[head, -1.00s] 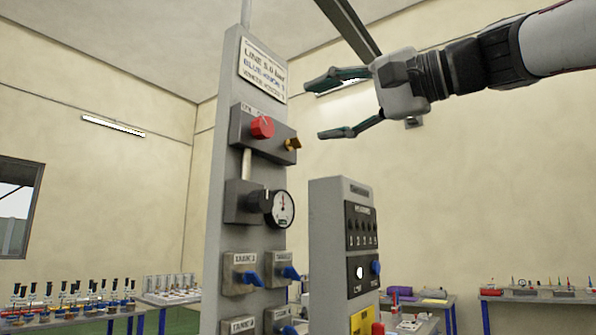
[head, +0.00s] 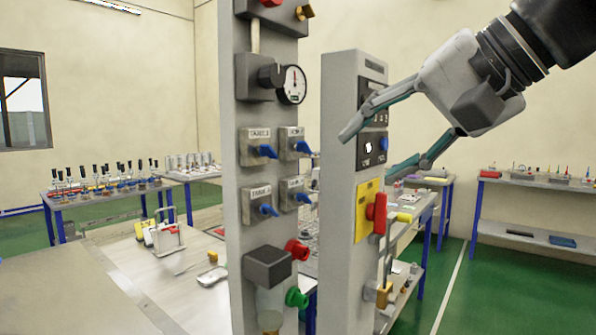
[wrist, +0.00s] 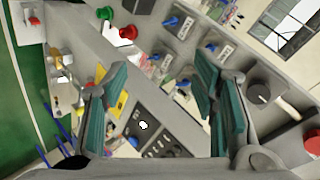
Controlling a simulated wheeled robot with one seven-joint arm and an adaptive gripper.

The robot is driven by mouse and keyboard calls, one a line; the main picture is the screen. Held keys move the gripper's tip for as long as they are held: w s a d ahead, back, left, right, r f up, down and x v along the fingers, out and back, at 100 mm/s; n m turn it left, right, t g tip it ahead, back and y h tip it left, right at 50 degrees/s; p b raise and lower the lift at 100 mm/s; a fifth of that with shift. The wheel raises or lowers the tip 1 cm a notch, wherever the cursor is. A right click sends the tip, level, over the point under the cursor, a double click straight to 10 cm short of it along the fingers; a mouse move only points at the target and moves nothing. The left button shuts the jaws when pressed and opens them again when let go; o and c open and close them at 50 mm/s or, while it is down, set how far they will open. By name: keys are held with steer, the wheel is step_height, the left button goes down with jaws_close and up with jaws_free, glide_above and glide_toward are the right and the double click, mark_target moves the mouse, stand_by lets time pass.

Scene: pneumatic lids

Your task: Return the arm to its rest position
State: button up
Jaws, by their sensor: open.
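My gripper (head: 372,143) is open and empty in the head view, at the upper right, with its fingers pointing left and down. It shows in front of the narrow grey control box (head: 345,250), which carries a dark switch panel and a red handle (head: 377,212) on a yellow plate. In the wrist view the two teal-padded fingers (wrist: 165,105) stand wide apart with nothing between them. The control panels show behind them. I cannot tell how far the fingertips are from the box.
A tall grey post (head: 238,220) carries a gauge (head: 291,85), several blue-handled valves, and a red (head: 297,249) and a green knob (head: 296,298). A bench (head: 130,270) stands behind it at left. Tables with bottles and tools line the walls. Green floor (head: 490,270) is clear at right.

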steer(key=s+d+f+n+g+h+p, duration=0.1)
steer(key=s+d+f+n+g+h, duration=0.1)
steer(key=s+f, duration=0.6)
steer(key=s+d+f+n+g+h+p, duration=0.1)
steer(key=s+d+f+h, duration=0.4)
steer(key=f, duration=1)
steer(key=s+d+g+p, duration=0.1)
steer(key=s+d, duration=0.1)
steer(key=s, duration=0.1)
steer(key=shift+s+d+f+n, duration=0.15)
steer(key=shift+s+f+n, duration=0.25)
